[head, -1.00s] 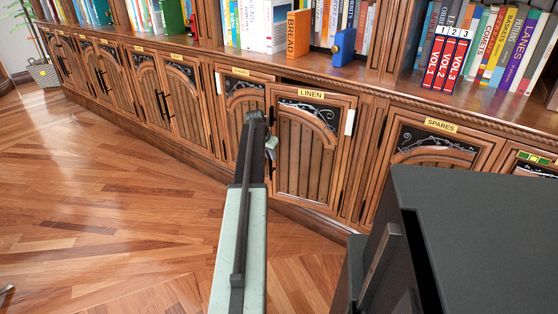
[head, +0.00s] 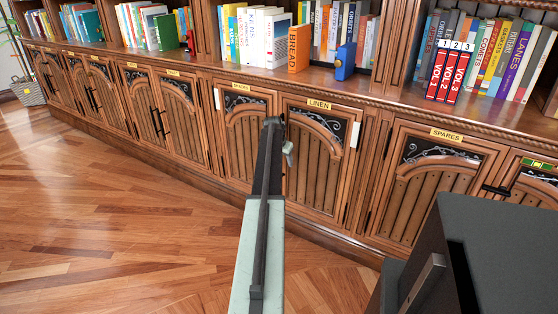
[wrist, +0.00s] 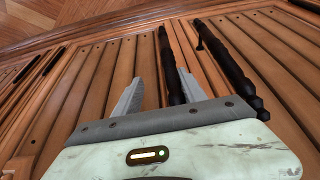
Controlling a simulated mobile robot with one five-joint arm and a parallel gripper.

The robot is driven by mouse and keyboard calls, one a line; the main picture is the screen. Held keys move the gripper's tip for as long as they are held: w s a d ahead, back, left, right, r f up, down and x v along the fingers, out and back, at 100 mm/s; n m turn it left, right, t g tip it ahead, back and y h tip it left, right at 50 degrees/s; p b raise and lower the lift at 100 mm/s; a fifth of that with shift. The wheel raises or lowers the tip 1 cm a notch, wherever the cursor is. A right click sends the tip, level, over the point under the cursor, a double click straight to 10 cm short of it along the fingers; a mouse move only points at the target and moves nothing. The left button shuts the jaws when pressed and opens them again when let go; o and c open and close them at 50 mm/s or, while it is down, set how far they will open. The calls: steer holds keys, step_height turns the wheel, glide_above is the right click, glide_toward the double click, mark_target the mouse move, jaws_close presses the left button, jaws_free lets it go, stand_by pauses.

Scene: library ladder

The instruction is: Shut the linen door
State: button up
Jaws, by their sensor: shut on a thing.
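The linen door (head: 312,165) is a brown panelled cabinet door with dark scrollwork and a yellow LINEN label (head: 319,104). It looks flush, or nearly so, with the door on its left. My gripper (head: 287,148) is at the door's left edge. In the wrist view, my gripper (wrist: 160,78) has its two grey fingers on either side of a dark upright handle (wrist: 168,60), shut on it. A second dark handle (wrist: 228,72) stands beside it, outside the fingers. In the head view my arm and gripper hide the linen handle.
The spares door (head: 425,190) is to the right, with a dark handle (head: 497,190) beyond it. Books, including an orange BREAD book (head: 299,48) and a blue one (head: 345,62), stand on the ledge above. The wooden floor (head: 110,220) at left is clear.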

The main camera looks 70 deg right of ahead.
steer(key=w+p+v, duration=0.1)
steer(key=p+v, duration=0.6)
steer(key=v, duration=0.1)
steer(key=shift+a, duration=0.15)
steer(key=shift+w+f, duration=0.1)
steer(key=shift+f, duration=0.05)
stand_by(0.3)
